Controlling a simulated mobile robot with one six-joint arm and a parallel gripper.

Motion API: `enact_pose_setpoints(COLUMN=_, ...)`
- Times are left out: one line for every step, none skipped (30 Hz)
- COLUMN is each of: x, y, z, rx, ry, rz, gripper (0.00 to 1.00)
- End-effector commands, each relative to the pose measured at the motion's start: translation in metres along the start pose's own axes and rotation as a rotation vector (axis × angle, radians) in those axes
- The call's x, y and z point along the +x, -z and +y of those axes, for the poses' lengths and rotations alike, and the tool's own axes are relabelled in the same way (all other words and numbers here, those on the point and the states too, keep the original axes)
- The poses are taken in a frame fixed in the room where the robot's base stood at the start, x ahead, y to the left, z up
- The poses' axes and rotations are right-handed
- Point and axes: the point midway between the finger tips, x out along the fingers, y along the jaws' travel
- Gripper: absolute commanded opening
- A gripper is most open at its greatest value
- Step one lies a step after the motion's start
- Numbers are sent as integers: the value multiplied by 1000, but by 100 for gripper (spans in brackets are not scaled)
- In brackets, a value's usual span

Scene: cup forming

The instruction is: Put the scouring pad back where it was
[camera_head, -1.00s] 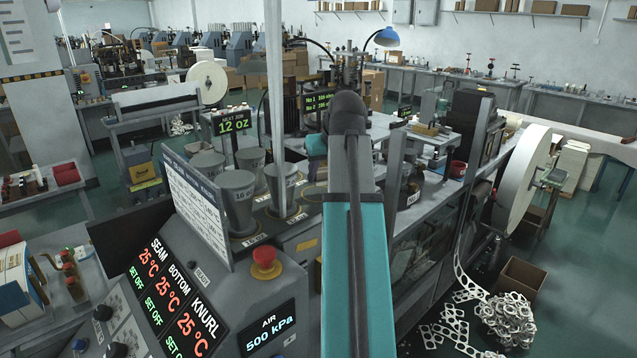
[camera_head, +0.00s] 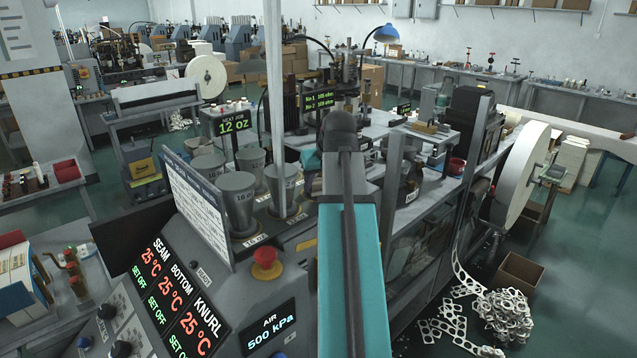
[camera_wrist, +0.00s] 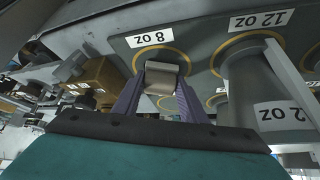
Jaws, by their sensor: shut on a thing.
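In the wrist view my gripper (camera_wrist: 163,86) is shut on a small grey-beige block, which looks like the scouring pad (camera_wrist: 162,70). The pad sits between the two purplish fingertips. Behind it on the grey deck is a yellow ring (camera_wrist: 187,62) beside an "8 OZ" label (camera_wrist: 150,39). The pad covers part of this ring; I cannot tell whether it touches the deck or hangs above it. In the head view my arm hides the gripper and the pad.
A grey cup form (camera_wrist: 254,85) stands in the neighbouring "12 OZ" ring. The head view shows several grey cups (camera_head: 238,200) left of my arm, a thin pole (camera_head: 275,110), a red stop button (camera_head: 265,262) and a control panel (camera_head: 165,290). A paper reel (camera_head: 522,175) stands at right.

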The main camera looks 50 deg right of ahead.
Motion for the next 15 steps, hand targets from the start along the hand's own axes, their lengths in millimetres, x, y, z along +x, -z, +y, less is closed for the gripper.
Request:
enact_pose_setpoints(x=1, y=0, z=0, rx=0, ry=0, rz=0, gripper=17)
enact_pose_setpoints(x=1, y=-1, z=0, rx=0, ry=0, rz=0, gripper=17)
enact_pose_setpoints(x=2, y=-1, z=0, rx=0, ry=0, rz=0, gripper=17)
enact_pose_setpoints(x=2, y=-2, z=0, rx=0, ry=0, rz=0, gripper=17)
enact_pose_setpoints(x=3, y=-2, z=0, rx=0, ry=0, rz=0, gripper=17)
enact_pose_setpoints(x=2, y=-2, z=0, rx=0, ry=0, rz=0, gripper=45)
enact_pose_setpoints(x=2, y=-1, z=0, rx=0, ry=0, rz=0, gripper=50)
enact_pose_setpoints(x=2, y=-2, z=0, rx=0, ry=0, rz=0, gripper=55)
enact_pose_setpoints(x=2, y=-1, z=0, rx=0, ry=0, rz=0, gripper=57)
enact_pose_setpoints(x=2, y=-1, z=0, rx=-1, ry=0, rz=0, gripper=57)
enact_pose_setpoints(x=2, y=-1, z=0, rx=-1, ry=0, rz=0, gripper=57)
enact_pose_setpoints(x=2, y=-1, z=-1, rx=-1, ry=1, rz=0, gripper=57)
enact_pose_setpoints(x=2, y=-1, z=-1, rx=-1, ry=1, rz=0, gripper=57)
enact_pose_setpoints(x=2, y=-1, z=-1, rx=-1, ry=1, rz=0, gripper=57)
enact_pose_setpoints(x=2, y=-1, z=-1, rx=-1, ry=1, rz=0, gripper=57)
